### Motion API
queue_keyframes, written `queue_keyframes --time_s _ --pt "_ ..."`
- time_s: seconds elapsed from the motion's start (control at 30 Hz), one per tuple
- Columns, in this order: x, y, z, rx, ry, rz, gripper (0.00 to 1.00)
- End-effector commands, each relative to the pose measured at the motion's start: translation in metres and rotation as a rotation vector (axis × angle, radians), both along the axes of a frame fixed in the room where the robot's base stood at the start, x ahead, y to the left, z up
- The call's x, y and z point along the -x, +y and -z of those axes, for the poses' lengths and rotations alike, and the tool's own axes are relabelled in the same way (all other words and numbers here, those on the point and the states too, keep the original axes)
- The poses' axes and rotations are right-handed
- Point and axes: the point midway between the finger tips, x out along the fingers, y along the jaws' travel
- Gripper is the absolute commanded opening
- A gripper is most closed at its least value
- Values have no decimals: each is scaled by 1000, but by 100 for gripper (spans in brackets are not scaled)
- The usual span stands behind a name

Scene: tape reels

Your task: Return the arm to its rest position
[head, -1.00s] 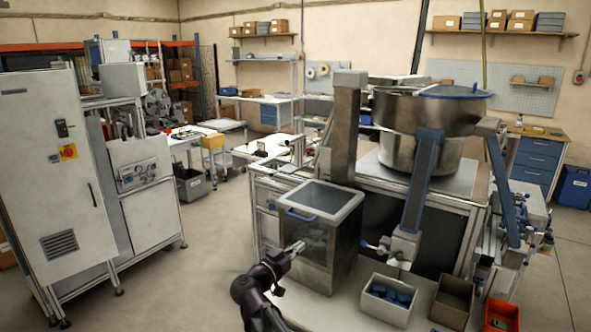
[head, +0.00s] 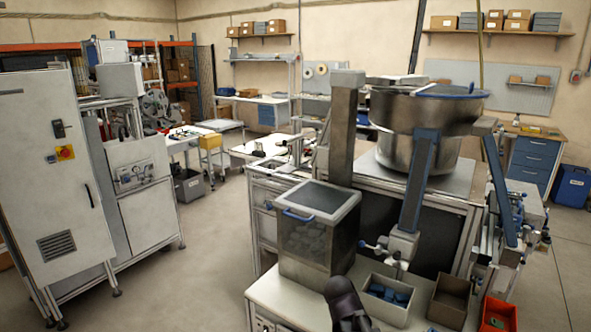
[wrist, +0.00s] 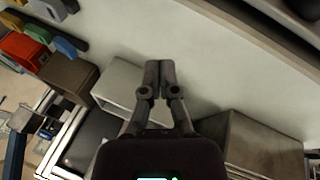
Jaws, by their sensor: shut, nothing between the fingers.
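My gripper (wrist: 159,80) shows in the wrist view with its two fingers together and nothing between them. It hangs above a pale bench top (wrist: 205,80), in front of a light open bin (wrist: 118,80). In the head view only a dark part of my arm shows at the bottom edge, right of centre; the fingers are not visible there.
A clear-sided box with a blue handle (head: 318,225) stands beside my arm. Bins with blue parts (head: 388,295), an empty brown bin (head: 450,298) and a red bin (head: 497,312) line the bench. A large metal bowl (head: 425,120) stands behind. Open floor lies left.

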Motion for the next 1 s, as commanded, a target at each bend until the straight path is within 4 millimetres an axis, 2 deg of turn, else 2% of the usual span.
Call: queue_keyframes --time_s 0.03,0.2,0.4,1.0 --pt "10 -3 5 -54 37 -20 0" --pt "32 0 15 -230 136 -120 0" --pt "45 5 18 -365 182 -206 0" --pt "48 7 18 -397 191 -231 0"
